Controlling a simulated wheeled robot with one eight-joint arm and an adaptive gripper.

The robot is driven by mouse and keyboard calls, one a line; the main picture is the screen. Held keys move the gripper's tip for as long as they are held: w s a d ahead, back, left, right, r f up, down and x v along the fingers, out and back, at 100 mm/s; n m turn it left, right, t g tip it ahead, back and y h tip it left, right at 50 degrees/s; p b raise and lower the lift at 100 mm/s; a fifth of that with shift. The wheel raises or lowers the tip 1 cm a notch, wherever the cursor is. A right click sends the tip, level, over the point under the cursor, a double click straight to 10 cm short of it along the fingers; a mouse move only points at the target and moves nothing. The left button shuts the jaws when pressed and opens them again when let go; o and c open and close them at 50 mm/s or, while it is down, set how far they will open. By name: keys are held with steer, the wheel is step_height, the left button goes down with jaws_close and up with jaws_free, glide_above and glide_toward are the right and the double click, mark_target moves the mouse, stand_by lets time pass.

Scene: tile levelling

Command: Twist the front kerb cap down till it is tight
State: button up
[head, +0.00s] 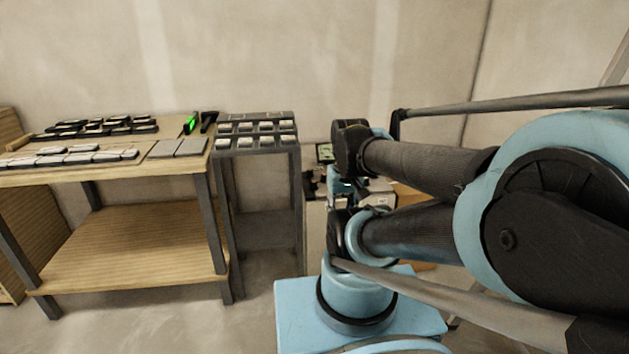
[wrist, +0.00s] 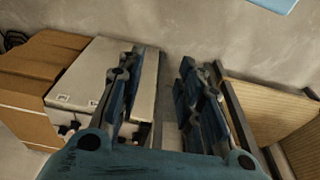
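In the head view the gripper is mostly hidden behind my arm links. I cannot pick out the front kerb cap for certain in either view. Small black parts (wrist: 68,130) show at the near edge of a pale box-like unit (wrist: 95,75) to the left of the fingers, too small to tell apart.
A wooden bench (head: 120,228) at left holds rows of dark and pale tiles (head: 80,156), grey tiles (head: 178,148) and a green-lit device (head: 191,124). A dark rack (head: 259,188) stands next to it. A cardboard-coloured box (wrist: 35,75) is left in the wrist view.

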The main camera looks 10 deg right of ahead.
steer(key=shift+w+a, duration=0.2)
steer(key=shift+a, duration=0.05)
steer(key=shift+o, duration=1.4)
steer(key=shift+s+r+n, duration=0.15)
steer(key=shift+r+n, duration=0.25)
steer(key=shift+r, duration=0.35)
steer(key=w+r+n+g, duration=0.1)
steer(key=w+r+n, duration=0.4)
steer(key=w, duration=0.5)
steer(key=w+r+n, duration=0.4)
steer(key=w+n, duration=0.3)
steer(key=w, duration=0.2)
steer(key=n+g, duration=0.1)
steer(key=n, duration=1.3)
glide_above(314, 182)
step_height(314, 182, down, 8)
steer(key=f, duration=1.7)
steer(key=shift+w, duration=0.2)
